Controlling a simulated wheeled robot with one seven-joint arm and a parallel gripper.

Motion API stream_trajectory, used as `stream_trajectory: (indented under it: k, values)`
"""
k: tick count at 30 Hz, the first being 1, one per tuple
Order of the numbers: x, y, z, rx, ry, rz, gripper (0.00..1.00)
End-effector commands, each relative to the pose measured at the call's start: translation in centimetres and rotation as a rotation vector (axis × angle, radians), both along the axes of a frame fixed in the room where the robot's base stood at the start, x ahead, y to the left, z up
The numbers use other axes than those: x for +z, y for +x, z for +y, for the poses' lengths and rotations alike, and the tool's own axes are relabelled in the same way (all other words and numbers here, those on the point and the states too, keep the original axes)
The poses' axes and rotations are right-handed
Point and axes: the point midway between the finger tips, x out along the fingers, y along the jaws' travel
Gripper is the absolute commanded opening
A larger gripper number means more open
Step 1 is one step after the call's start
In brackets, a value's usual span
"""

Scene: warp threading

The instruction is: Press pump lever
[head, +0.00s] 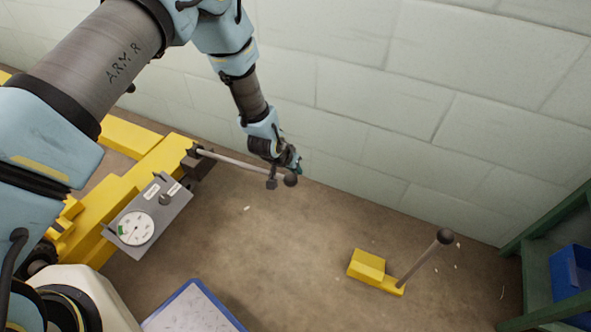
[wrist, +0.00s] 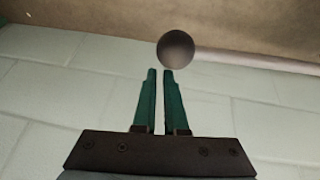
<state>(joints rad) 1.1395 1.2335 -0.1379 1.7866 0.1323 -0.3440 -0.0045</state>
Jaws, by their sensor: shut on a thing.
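The pump lever is a grey rod with a dark ball knob (head: 291,180), reaching out to the right from the yellow pump unit (head: 150,165). It slants slightly downward. My gripper (head: 297,165) is at the knob end of this lever, close to the wall. In the wrist view its green fingers (wrist: 159,72) are almost together, with a narrow gap. The dark knob (wrist: 176,48) shows at the fingertips, and the rod (wrist: 250,63) runs off to the right. My gripper is shut on the lever's end; the exact contact is hard to see.
A panel with a round gauge (head: 136,228) is on the yellow unit. A second lever with a ball (head: 445,236) stands on a small yellow base (head: 368,264) on the floor. A block wall (head: 390,80) is close behind. A green shelf (head: 535,270) with a blue bin is at right.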

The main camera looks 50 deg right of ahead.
Motion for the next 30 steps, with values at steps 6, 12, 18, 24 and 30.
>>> stream_trajectory:
  k: [6,12,18,24,30]
  values:
    - [4.5,0.0,-0.3,-0.002,-0.003,0.002,0.0]
    - [8.6,-0.7,1.4,0.0,-0.008,-0.002,0.0]
    - [11.1,-1.2,2.6,0.001,-0.011,-0.003,0.0]
    - [12.0,-1.3,3.0,0.002,-0.012,-0.003,0.0]
    - [12.0,-1.3,3.0,0.002,-0.012,-0.003,0.0]
